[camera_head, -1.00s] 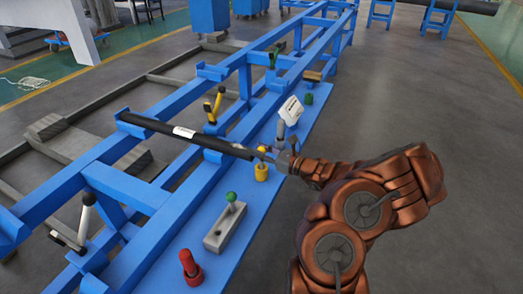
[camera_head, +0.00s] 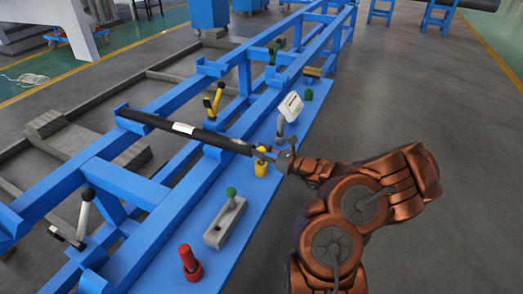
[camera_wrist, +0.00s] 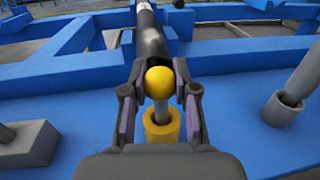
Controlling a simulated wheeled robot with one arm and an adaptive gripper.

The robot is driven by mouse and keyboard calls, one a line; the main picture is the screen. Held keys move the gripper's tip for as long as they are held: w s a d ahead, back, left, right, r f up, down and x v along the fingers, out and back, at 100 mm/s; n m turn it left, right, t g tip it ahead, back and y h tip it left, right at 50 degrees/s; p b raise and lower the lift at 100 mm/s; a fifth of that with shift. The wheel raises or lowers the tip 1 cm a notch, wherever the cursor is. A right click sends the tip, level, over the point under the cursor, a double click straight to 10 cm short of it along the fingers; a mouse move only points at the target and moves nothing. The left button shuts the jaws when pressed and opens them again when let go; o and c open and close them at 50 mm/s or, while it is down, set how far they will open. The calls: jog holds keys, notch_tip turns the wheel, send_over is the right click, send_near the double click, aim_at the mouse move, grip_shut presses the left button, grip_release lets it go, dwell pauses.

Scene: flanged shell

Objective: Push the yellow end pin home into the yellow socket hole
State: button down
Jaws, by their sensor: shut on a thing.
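The yellow end pin has a round yellow head (camera_wrist: 159,82) and a grey shank. It also shows small in the head view (camera_head: 261,149). My gripper (camera_wrist: 160,88) is shut on the pin, one finger on each side of the head; it shows in the head view too (camera_head: 272,155). The yellow socket (camera_wrist: 161,126) is a short ring on the blue plate, just below the pin; it also shows in the head view (camera_head: 261,169). The shank points down towards the socket hole. I cannot tell whether its tip is inside, as the hole is partly hidden.
A black bar with a white label (camera_head: 184,128) lies across the blue frame, its near end close to the pin. A grey post with a white plate (camera_head: 290,106) stands beside the socket. A green-knobbed grey block (camera_head: 226,222) and red pin (camera_head: 190,263) stand nearer.

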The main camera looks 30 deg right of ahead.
jog(key=shift+f, duration=0.2)
jog(key=c, duration=0.8)
grip_release()
jog(key=v, duration=1.2)
